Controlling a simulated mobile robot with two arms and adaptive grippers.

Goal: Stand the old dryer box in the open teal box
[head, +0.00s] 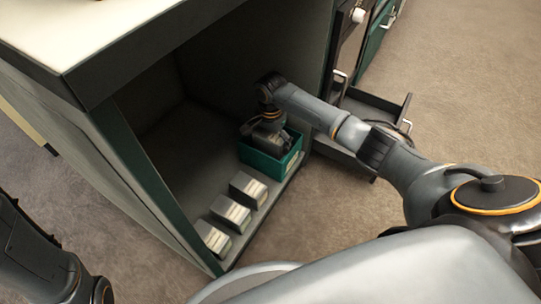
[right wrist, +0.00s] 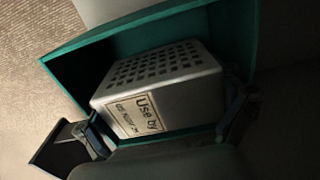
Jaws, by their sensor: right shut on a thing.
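The open teal box (head: 262,164) stands on the cabinet floor near its right wall; it also shows in the right wrist view (right wrist: 241,40). My right gripper (head: 268,140) reaches down into it. In the right wrist view the gripper is shut on a pale grey dryer box (right wrist: 160,85), one finger on each side. The held box has a perforated face and a label reading "Use by", with a date too blurred to read. It is within the teal box's rim. Whether its base touches the bottom is hidden. My left gripper is out of view.
Three similar pale boxes (head: 249,189) (head: 230,213) (head: 212,238) stand in a row along the cabinet's front edge. The cabinet top (head: 100,25) overhangs the space. An open dark drawer (head: 345,130) juts out at the right. The cabinet floor behind the row is clear.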

